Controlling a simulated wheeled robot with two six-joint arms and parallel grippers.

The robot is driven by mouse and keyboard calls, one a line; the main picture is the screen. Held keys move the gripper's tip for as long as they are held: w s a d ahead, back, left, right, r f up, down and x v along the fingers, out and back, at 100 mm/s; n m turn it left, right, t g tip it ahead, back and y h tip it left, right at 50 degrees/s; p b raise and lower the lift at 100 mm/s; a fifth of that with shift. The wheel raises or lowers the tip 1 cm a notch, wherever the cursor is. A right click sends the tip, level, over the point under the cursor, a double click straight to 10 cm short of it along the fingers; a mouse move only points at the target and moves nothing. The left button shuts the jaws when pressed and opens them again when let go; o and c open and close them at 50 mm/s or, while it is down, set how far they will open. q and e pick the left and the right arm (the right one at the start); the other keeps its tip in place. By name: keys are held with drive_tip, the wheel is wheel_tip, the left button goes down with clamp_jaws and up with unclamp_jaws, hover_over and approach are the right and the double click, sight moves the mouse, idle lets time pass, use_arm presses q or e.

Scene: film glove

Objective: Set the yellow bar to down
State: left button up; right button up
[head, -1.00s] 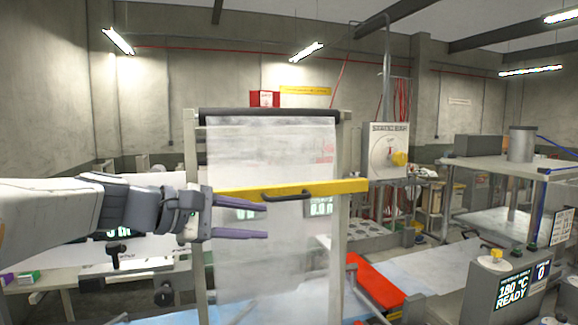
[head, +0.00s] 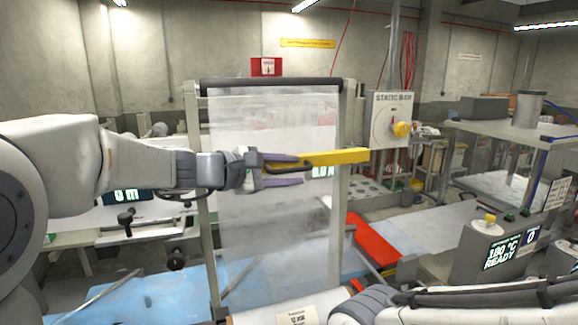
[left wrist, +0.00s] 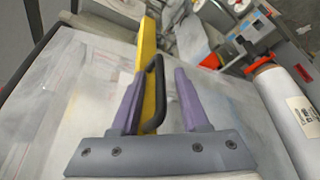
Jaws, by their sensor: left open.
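The yellow bar (head: 338,157) spans the clear film (head: 275,225) on an upright frame and looks roughly level in the head view. A dark handle (left wrist: 157,75) sticks out from the bar (left wrist: 147,42). My left gripper (head: 300,170) is open at the bar, hiding its left part. In the left wrist view my left gripper (left wrist: 162,72) has the handle between its purple fingers, nearer the left finger. Contact cannot be told. My right gripper is not in view; only part of my right arm shows at the lower right.
A static bar box (head: 391,115) with a yellow knob stands right of the frame. A control box (head: 500,250) reading 180 °C READY is at the right. A red panel (head: 370,243) lies behind the frame. A roll (left wrist: 275,100) shows at right in the left wrist view.

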use_arm(q)
clamp_jaws()
idle(1.4)
